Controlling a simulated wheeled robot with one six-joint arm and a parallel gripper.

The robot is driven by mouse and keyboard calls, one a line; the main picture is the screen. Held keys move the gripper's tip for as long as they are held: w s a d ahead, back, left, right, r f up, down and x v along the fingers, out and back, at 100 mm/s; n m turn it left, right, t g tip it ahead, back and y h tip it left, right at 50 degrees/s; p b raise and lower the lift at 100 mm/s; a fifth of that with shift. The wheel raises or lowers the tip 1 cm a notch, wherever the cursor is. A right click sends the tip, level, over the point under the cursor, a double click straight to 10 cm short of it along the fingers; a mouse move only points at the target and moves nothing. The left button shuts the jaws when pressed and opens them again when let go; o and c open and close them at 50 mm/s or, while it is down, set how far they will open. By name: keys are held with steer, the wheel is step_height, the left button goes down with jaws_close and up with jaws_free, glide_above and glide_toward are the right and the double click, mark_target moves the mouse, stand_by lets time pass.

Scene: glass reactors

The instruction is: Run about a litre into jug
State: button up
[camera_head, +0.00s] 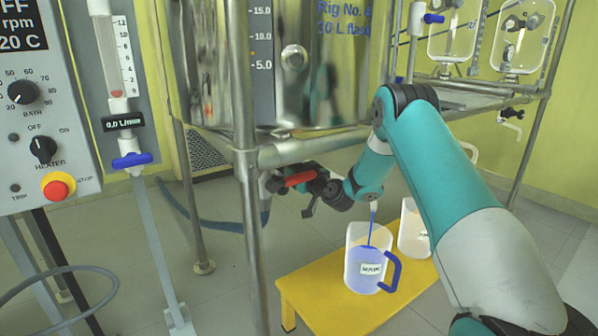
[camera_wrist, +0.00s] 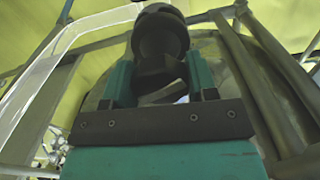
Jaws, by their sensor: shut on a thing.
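A clear jug with a blue handle (camera_head: 356,262) stands upright on a yellow stool (camera_head: 325,305). A thin blue stream (camera_head: 372,232) falls into it, and blue liquid shows inside; I cannot read its exact level.
A second clear jug (camera_head: 411,235) stands on the stool, partly behind my arm. A red lever (camera_head: 299,179) sits left of my wrist. A steel frame post (camera_head: 245,150) stands close by. A control panel (camera_head: 45,110) and a flow meter (camera_head: 118,60) are at left.

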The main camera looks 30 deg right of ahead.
steer(key=m+p, duration=0.1)
steer(key=m, duration=0.2)
steer(key=shift+m, duration=0.4)
steer(key=o, duration=0.9)
